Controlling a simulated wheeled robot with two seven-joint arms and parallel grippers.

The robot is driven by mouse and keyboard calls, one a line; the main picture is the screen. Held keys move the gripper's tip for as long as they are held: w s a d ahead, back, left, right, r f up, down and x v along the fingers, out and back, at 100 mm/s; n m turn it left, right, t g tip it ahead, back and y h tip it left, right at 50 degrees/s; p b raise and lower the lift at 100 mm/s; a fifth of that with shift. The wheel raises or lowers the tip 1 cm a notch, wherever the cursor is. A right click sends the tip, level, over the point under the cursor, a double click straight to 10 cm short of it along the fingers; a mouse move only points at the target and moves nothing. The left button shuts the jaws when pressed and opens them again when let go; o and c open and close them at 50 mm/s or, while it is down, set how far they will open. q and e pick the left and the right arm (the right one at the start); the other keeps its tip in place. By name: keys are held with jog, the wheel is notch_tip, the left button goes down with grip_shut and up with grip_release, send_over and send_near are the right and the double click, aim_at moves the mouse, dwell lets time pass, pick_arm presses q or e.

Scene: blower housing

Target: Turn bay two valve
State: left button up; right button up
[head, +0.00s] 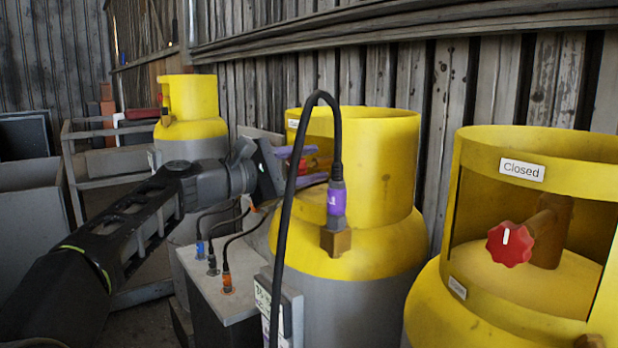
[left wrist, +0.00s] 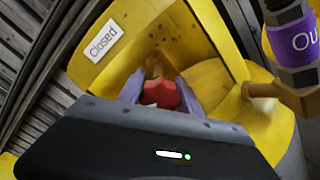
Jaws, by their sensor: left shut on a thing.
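My left gripper (head: 312,166) reaches into the collar opening of the middle yellow-topped cylinder (head: 378,160). A "Closed" label (left wrist: 103,41) is on this cylinder's collar in the left wrist view. The right-hand cylinder (head: 480,150) has a red knob (head: 510,244) with a white mark pointing up and its own "Closed" label (head: 521,170). No bay number is readable. My right gripper is not in view.
A black hose (head: 290,200) with a purple-banded connector (head: 337,204) arches in front of the middle cylinder. A grey box (head: 212,275) with several cables stands below my left arm. Another yellow-topped cylinder (head: 192,100) stands farther back, near a metal rack (head: 100,160).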

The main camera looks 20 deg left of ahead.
pick_arm(q)
jog(key=m+b, duration=0.1)
jog(key=m, duration=0.1)
jog(key=m+b, duration=0.1)
jog(key=shift+f+m+b, duration=0.25)
jog(key=shift+m+b, duration=0.05)
jog(key=shift+m, duration=0.1)
jog(key=m+b, duration=0.2)
jog(key=m, duration=0.1)
jog(key=shift+m, duration=0.3)
jog(key=m+b, duration=0.2)
jog(key=m, duration=0.1)
jog(key=shift+m, duration=0.3)
jog(key=shift+r+m+b, duration=0.1)
jog(key=shift+m+b, duration=0.45)
jog(key=shift+m, duration=0.95)
jog(key=o, duration=1.4)
jog(key=shift+r, duration=0.1)
jog(key=shift+c, duration=0.2)
